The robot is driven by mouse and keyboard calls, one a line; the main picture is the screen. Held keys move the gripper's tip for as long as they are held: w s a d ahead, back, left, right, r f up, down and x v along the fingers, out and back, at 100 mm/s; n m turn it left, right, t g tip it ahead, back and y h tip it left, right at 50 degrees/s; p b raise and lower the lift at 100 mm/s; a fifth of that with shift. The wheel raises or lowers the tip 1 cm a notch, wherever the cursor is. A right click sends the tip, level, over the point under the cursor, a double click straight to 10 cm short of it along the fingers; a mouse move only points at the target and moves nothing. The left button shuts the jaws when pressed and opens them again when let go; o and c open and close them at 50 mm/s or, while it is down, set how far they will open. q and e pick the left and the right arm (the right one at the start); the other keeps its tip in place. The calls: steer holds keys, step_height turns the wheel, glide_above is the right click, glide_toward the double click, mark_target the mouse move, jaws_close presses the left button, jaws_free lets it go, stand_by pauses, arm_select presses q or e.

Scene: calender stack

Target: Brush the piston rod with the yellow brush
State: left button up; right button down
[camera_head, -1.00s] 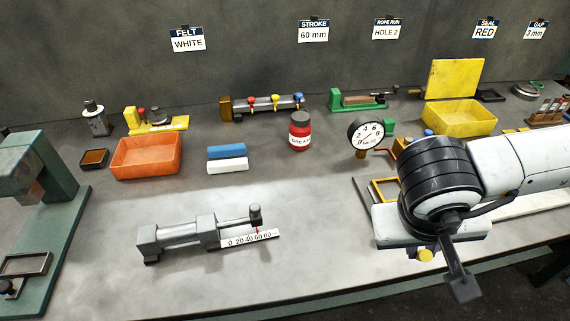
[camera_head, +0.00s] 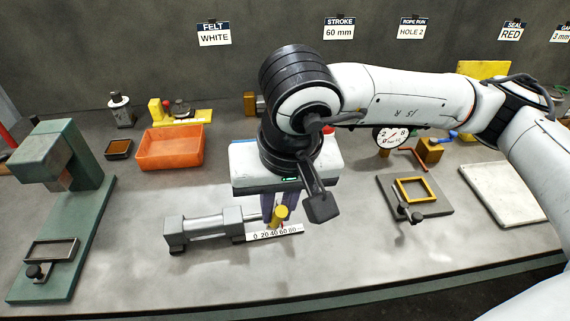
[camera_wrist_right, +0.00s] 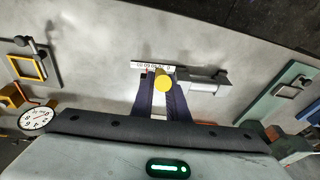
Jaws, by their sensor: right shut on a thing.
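The grey piston cylinder (camera_head: 202,227) lies on the bench in the head view, with its rod end pointing right. It also shows in the wrist view (camera_wrist_right: 203,84). The white scale strip (camera_head: 272,233) lies along the rod in front. My right gripper (camera_head: 279,207) is shut on the yellow brush (camera_head: 281,215), just above the rod's end. In the wrist view the round yellow brush end (camera_wrist_right: 162,79) sits between the dark fingers (camera_wrist_right: 160,100). The rod is largely hidden by the brush and fingers, and I cannot tell whether they touch. My left gripper is not in view.
A green press (camera_head: 60,200) stands at the left. An orange tray (camera_head: 170,148) is behind the cylinder. A dial gauge (camera_head: 394,137) and a plate with a yellow frame (camera_head: 415,190) are to the right. The bench front is clear.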

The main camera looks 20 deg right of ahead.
steer(key=w+d+r+m+t+y, duration=0.2)
steer(key=w+d+r+m+y, duration=0.1)
steer(key=w+d+r+m, duration=0.1)
step_height(320, 180, down, 6)
steer(key=b, duration=0.3)
stand_by(0.4)
steer(key=shift+a, duration=0.1)
steer(key=shift+f+b, duration=0.8)
steer(key=shift+b, duration=0.2)
stand_by(0.4)
